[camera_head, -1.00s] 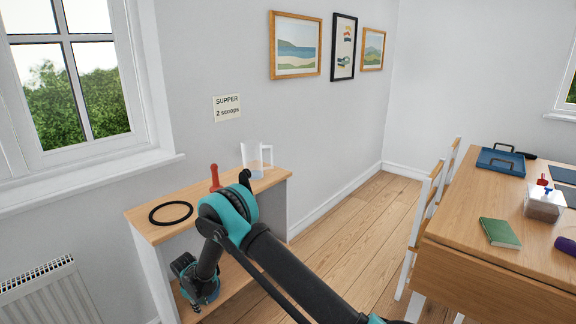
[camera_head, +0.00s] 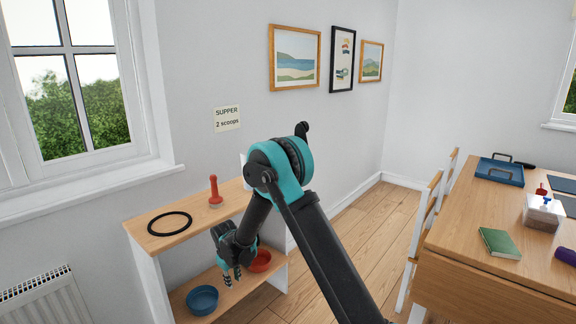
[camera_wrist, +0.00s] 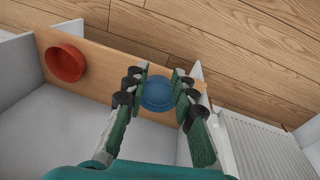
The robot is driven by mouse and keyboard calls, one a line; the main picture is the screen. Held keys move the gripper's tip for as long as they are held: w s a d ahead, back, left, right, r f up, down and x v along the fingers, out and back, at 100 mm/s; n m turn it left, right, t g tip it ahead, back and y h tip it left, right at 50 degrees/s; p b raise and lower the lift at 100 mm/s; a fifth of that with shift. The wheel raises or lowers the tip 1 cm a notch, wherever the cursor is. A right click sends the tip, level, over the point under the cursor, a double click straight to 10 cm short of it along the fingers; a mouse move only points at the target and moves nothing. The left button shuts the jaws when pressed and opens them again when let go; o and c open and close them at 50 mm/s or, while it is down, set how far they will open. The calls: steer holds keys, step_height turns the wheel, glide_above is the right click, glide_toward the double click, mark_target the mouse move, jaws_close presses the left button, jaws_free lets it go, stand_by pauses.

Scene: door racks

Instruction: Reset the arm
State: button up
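My gripper (camera_head: 231,275) is at the front of the small shelf unit, at the height of its lower board. In the wrist view my gripper (camera_wrist: 161,82) has its fingers spread apart with nothing between them. A blue bowl (camera_head: 202,300) stands on the lower board left of the fingers; in the wrist view the blue bowl (camera_wrist: 158,94) shows beyond the fingertips. A red bowl (camera_head: 261,261) stands on the same board to the right, partly behind my arm; it also shows in the wrist view (camera_wrist: 65,63).
The shelf top (camera_head: 190,238) holds a black ring (camera_head: 170,216) and a red, handled object (camera_head: 215,192). My arm hides much of the clear jug. A table (camera_head: 455,228) at right bears a blue tray (camera_head: 500,172), a green book (camera_head: 500,242) and a clear box (camera_head: 543,214). Chairs stand beside it.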

steer(key=s+d+r+m, duration=0.3)
steer(key=d+r, duration=0.5)
steer(key=d, duration=0.4)
steer(key=s+d+r+m, duration=0.25)
steer(key=d+r, duration=0.55)
steer(key=d, duration=0.4)
steer(key=s+d+m+t, duration=0.2)
steer(key=s+d+m, duration=0.3)
steer(key=s+d, duration=1.1)
steer(key=s, duration=0.3)
steer(key=shift+s+r, duration=0.3)
steer(key=shift+s, duration=0.05)
